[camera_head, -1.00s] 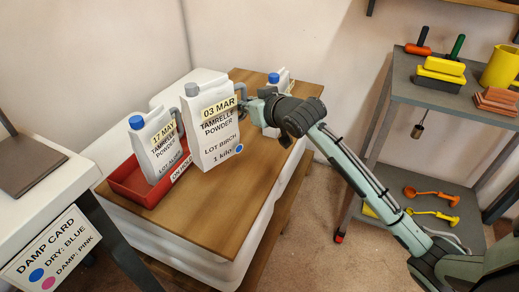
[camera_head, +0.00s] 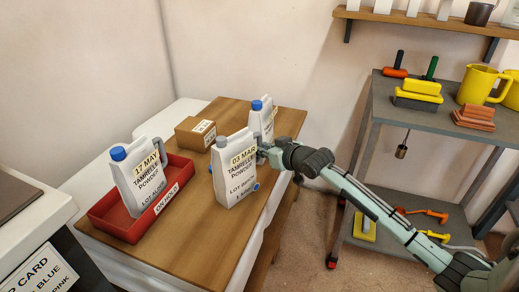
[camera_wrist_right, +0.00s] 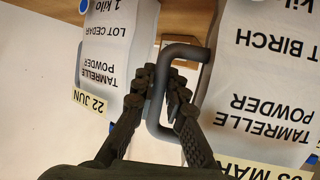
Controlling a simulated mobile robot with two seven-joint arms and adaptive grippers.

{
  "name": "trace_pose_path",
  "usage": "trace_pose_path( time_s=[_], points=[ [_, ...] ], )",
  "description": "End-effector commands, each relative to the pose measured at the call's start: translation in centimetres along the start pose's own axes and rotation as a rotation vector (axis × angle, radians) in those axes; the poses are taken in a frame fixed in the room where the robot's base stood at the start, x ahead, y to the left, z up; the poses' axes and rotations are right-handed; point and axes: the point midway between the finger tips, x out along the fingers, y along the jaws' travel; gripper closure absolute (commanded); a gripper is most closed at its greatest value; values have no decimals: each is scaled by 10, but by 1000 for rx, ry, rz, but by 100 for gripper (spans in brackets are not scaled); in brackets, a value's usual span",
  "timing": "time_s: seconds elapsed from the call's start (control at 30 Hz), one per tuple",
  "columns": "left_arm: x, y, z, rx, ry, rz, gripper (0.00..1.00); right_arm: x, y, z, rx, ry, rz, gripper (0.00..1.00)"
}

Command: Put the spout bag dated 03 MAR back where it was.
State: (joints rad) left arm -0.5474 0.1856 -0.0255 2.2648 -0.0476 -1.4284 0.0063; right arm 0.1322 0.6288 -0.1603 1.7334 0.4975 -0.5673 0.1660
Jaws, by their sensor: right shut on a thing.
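The white spout bag labelled 03 MAR, Lot Birch (camera_head: 232,185), has a grey cap and is upright over the wooden board (camera_head: 185,238), right of the red tray. I cannot tell whether its base touches the board. My right gripper (camera_head: 266,153) is shut on its grey side handle; the wrist view shows the fingers (camera_wrist_right: 165,95) around that handle. That view also shows the 03 MAR label upside down on the bag (camera_wrist_right: 265,80). My left gripper is not in view.
A 17 MAY bag (camera_head: 138,185) stands in the red ON HOLD tray (camera_head: 125,228). A blue-capped bag (camera_head: 262,118) stands behind; the wrist view shows a 22 JUN bag (camera_wrist_right: 115,50). A cardboard box (camera_head: 195,133) is at the back. Small blue ends show behind the held bag.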

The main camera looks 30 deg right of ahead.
Motion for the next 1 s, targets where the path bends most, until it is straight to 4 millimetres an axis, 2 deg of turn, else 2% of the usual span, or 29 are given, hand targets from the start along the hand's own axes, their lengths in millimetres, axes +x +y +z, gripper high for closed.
trace_pose_path(
  time_s=[0.27, 0.3, 0.47, 0.8, 0.87, 1.0],
  points=[
    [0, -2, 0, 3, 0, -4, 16, 0, 0, 0, 0, 2, -1, 100],
    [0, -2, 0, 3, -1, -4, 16, 1, 0, 1, -1, 2, -1, 87],
    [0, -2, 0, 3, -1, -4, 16, 1, 0, 1, -1, 2, -1, 67],
    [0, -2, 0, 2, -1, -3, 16, -1, -1, -2, -1, 2, -1, 67],
    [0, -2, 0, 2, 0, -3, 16, -6, -1, -1, -2, 1, -1, 67],
    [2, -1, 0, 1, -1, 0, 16, -30, -1, -1, -3, 0, -2, 67]
  ],
)
